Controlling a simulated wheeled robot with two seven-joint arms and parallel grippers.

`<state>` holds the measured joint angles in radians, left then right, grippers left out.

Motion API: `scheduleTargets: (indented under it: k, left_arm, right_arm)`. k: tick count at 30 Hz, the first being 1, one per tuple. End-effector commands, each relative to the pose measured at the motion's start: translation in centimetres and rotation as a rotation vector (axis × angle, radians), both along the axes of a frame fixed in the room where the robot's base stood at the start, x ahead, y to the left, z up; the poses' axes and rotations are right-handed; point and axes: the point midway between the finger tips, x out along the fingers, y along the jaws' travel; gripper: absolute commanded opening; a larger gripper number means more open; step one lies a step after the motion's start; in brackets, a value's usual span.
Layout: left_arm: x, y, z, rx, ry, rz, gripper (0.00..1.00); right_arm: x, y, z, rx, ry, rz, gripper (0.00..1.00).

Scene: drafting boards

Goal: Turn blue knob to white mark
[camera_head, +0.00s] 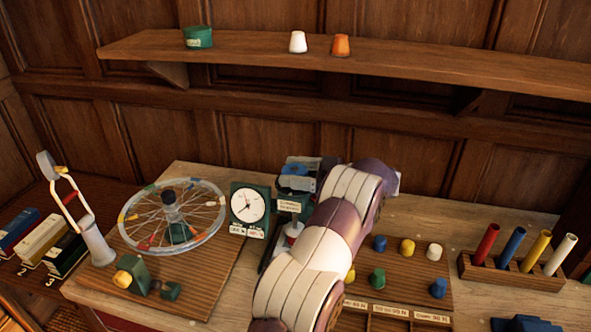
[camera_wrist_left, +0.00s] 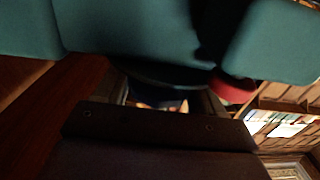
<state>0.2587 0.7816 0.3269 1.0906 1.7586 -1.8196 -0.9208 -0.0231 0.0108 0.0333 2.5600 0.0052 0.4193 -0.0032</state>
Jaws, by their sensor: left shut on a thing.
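A blue knob (camera_head: 297,169) sits on top of a dark green test stand (camera_head: 285,190) beside the dial, at the middle of the head view. My left arm rises from the bottom and bends over the stand. My left gripper (camera_head: 322,170) is at the knob's right side, mostly hidden by its own wrist. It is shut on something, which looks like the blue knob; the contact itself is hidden. The left wrist view is dark, with large teal surfaces and a red piece (camera_wrist_left: 232,88) close up. I cannot make out the white mark. My right gripper is not in view.
A dial gauge (camera_head: 249,206) stands just left of the stand. A spoked wheel (camera_head: 172,215) is further left. Right of my arm, a peg board (camera_head: 405,268) holds colored pegs, and a wooden rack (camera_head: 510,273) holds colored rods. A shelf (camera_head: 400,62) runs above.

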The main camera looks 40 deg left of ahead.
Motion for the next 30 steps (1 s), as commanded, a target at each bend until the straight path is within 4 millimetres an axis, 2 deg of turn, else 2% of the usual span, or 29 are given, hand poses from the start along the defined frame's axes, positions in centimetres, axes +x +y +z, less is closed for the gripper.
scheduleTargets:
  k: [12, 29, 30]
  left_arm:
    - [0.03, 0.09, 0.22, 0.005, -0.005, 0.186, 0.39]
    - [0.03, 0.10, 0.35, 0.007, -0.005, 0.213, 0.38]
    - [0.03, 0.10, 0.36, 0.007, -0.005, 0.213, 0.75]
  right_arm:
    - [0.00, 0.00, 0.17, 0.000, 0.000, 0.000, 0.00]
    - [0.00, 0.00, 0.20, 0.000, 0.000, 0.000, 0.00]
    - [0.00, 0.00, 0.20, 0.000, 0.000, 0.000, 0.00]
